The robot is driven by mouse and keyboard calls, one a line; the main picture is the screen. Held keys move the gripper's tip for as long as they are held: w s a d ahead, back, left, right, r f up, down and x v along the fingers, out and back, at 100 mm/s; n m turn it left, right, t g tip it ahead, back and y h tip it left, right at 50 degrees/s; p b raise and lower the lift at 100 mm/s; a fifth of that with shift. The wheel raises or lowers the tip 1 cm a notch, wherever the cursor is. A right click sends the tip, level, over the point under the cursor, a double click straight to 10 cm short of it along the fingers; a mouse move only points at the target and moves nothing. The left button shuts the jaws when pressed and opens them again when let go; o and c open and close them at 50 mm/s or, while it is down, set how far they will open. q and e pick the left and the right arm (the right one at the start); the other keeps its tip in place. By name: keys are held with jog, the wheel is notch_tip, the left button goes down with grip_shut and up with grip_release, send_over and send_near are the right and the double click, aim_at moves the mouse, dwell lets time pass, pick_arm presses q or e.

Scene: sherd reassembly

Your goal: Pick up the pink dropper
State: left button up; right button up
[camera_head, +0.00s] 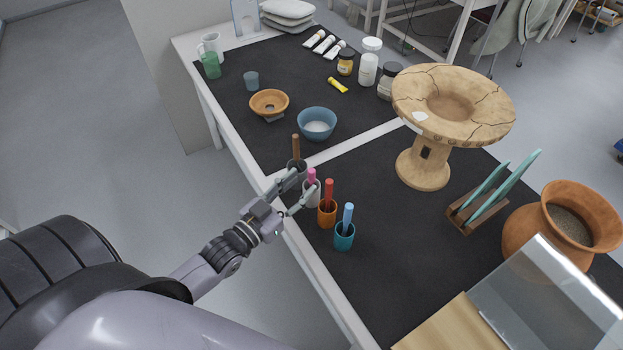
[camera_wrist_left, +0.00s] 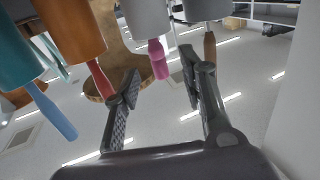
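The pink dropper (camera_head: 311,176) stands upright in a pale cup (camera_head: 311,197) near the table's left edge; only its upper part shows. My left gripper (camera_head: 295,196) is open at this cup, with its fingers spread apart. In the left wrist view, which looks upside down, the pink dropper (camera_wrist_left: 158,58) appears just beyond and between the open fingertips (camera_wrist_left: 162,76). I cannot tell whether a finger touches the cup. Nothing is held. My right gripper is not in view.
Close by stand a brown dropper (camera_head: 296,146) in a grey cup, a red one (camera_head: 329,190) in an orange cup (camera_head: 327,217), and a blue one (camera_head: 348,214) in a teal cup (camera_head: 344,238). A large cracked stone-like stand (camera_head: 424,168) is to the right. Dark mat (camera_head: 385,255) is clear between.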

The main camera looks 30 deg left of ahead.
aim_at(309, 178)
pick_arm(q)
jog(key=x, duration=0.4)
jog(key=shift+w+d+p, duration=0.1)
jog(key=shift+w+p, duration=0.25)
jog(key=shift+p, duration=0.05)
jog(key=shift+c, duration=0.5)
jog(key=c, duration=0.8)
